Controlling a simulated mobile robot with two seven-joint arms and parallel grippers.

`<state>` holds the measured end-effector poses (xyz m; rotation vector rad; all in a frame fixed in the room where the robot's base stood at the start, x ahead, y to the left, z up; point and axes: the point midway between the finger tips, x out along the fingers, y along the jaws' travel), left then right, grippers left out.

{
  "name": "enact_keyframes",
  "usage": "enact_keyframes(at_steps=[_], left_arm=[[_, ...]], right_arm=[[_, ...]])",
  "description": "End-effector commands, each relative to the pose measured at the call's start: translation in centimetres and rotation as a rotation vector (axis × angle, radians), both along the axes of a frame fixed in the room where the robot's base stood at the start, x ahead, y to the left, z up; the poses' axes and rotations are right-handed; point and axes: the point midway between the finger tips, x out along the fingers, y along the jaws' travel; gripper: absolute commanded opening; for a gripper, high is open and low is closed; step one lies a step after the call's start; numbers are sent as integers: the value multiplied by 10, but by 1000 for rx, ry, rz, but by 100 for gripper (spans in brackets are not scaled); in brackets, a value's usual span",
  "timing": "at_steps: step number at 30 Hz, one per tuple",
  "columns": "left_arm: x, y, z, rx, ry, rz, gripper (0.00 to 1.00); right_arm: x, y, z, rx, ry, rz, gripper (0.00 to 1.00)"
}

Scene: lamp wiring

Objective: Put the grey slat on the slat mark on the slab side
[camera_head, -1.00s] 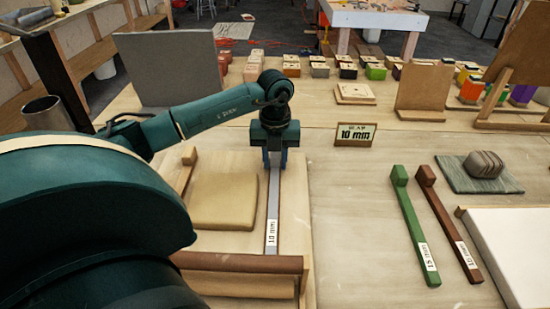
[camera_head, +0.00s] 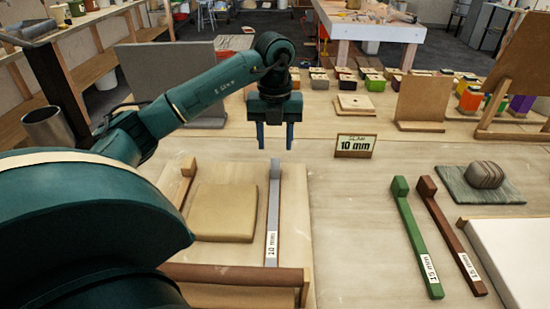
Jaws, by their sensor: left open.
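The grey slat (camera_head: 273,205) lies lengthwise on the wooden board (camera_head: 294,225), just right of the tan slab (camera_head: 225,212). A white "10 mm" label is at its near end and a raised grey block at its far end. My left gripper (camera_head: 275,138) is open and empty, fingers pointing down, above and behind the slat's far end, apart from it. The slat mark itself cannot be made out; the slat may cover it. My right gripper is not in view.
A sign (camera_head: 355,145) reads "10 mm". A green slat (camera_head: 417,238) and a brown slat (camera_head: 452,236) lie to the right. A stone (camera_head: 485,175) sits on a grey mat. A wooden rail (camera_head: 235,274) crosses the board's near edge. The table between sign and green slat is clear.

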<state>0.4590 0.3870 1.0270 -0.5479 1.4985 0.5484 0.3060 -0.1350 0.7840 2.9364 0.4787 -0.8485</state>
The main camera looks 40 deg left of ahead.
Motion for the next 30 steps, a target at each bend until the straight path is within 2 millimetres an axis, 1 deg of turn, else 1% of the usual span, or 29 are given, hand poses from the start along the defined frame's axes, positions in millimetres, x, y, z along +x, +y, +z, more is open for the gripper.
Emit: enact_keyframes(at_steps=[1,3,8,30], left_arm=[[1,0,9,-1,-3,0,45],[1,-1,18,-2,-3,0,45],[0,0,28,-1,-1,0,45],[0,0,29,-1,1,-1,45]], right_arm=[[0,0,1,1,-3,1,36],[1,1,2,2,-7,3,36],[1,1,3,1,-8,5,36],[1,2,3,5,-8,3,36]])
